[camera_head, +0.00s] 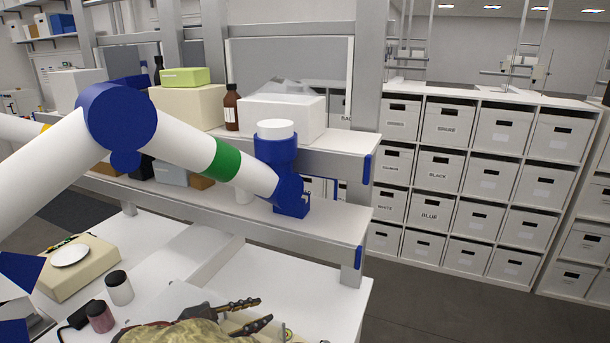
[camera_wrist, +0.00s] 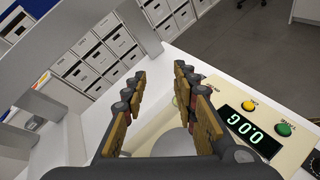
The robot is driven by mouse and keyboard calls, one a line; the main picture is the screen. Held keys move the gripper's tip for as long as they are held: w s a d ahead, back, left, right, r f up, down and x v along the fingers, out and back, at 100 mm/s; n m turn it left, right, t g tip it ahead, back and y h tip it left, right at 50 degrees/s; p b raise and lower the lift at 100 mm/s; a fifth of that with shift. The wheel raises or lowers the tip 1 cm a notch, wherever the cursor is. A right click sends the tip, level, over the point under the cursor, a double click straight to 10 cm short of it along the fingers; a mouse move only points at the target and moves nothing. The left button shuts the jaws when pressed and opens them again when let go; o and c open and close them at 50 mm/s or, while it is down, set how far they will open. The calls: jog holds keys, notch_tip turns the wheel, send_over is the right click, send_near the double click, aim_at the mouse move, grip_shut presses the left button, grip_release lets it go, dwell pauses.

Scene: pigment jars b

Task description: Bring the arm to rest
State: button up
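My gripper (camera_head: 264,310) is low at the bottom edge of the head view, its dark, brown-padded fingers pointing right. In the wrist view my gripper (camera_wrist: 160,73) has its two fingers well apart, with nothing held between them. Beyond and below the fingers is a beige scale (camera_wrist: 293,148) with a lit display and yellow and green buttons. A round grey plate (camera_wrist: 174,143) shows between the fingers. My white and blue arm spans the upper left of the head view, in front of the shelf. I cannot tell how high the fingers are above the scale.
A white jar (camera_head: 119,290), a pink jar (camera_head: 100,318) and a beige device with a white dish (camera_head: 70,255) stand on the bench, left. A khaki crumpled thing (camera_head: 195,334) is beside the fingers. The shelf (camera_head: 335,222) holds boxes and a brown bottle (camera_head: 231,110).

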jog(key=s+d+r+m+g+y+b, duration=0.1)
jog(key=s+d+r+m+g+y, duration=0.25)
jog(key=d, duration=0.85)
jog(key=s+d+m+g, duration=0.35)
jog(key=d+m, duration=0.25)
jog(key=d, duration=0.5)
jog(key=s+d+m+t+y, duration=0.1)
jog(key=s+d+m+y, duration=0.2)
jog(key=s+m, duration=0.3)
jog(key=s+d+m+t+y+b, duration=0.1)
jog(key=s+d+m, duration=0.4)
jog(key=s, duration=0.5)
jog(key=shift+s+d+m+t+y, duration=0.2)
jog(key=shift+s+m+t+y, duration=0.15)
jog(key=shift+m+t+y, duration=0.45)
